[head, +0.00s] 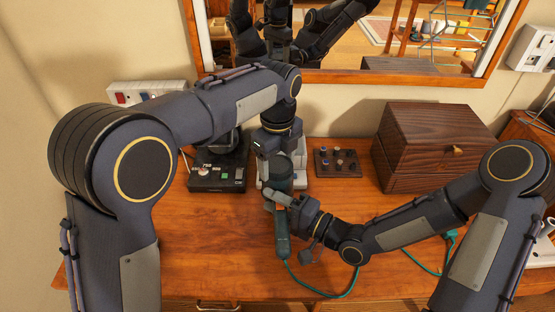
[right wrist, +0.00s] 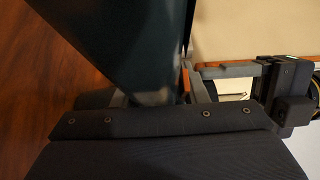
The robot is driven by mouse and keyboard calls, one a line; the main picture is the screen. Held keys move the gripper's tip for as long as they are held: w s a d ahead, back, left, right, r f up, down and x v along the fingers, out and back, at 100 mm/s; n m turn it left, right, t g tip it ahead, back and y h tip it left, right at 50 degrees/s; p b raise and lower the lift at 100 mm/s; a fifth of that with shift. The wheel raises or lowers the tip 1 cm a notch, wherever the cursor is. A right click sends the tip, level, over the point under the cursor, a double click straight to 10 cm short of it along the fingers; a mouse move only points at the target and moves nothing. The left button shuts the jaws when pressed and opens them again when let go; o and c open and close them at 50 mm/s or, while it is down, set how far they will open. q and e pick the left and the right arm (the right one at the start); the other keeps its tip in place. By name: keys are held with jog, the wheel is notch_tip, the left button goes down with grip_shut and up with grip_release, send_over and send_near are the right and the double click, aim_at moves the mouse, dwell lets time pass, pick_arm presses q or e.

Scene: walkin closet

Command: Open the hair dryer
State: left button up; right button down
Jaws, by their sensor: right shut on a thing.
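The hair dryer is dark teal. Its handle (head: 282,235) points toward me over the table, and its thicker body (head: 280,172) is at the far end, below my left gripper. My right gripper (head: 275,200) is shut on the dryer where the handle meets the body. In the right wrist view the dryer (right wrist: 125,40) fills the space between the fingers. My left gripper (head: 275,150) points down from above at the body; its fingertips are largely hidden in the head view. It also shows at the right of the right wrist view (right wrist: 225,70), with its opening unclear.
A wooden box (head: 430,150) stands at the back right. A small dark tray with knobs (head: 337,162) is beside it. A black device (head: 217,178) sits left of the grippers. The teal cord (head: 325,294) loops across the front. The front-left tabletop (head: 210,250) is clear.

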pick_arm(q)
jog(key=shift+c, duration=1.4)
pick_arm(e)
jog(key=shift+r, duration=0.1)
pick_arm(q)
jog(key=n, duration=0.3)
jog(key=shift+n, duration=0.3)
jog(key=n, duration=1.4)
jog(key=shift+n, duration=0.4)
jog(key=n, duration=0.2)
jog(key=shift+n, duration=0.4)
jog(key=n, duration=1)
jog(key=shift+r, duration=0.1)
jog(key=n, duration=0.4)
jog(key=shift+n, duration=0.4)
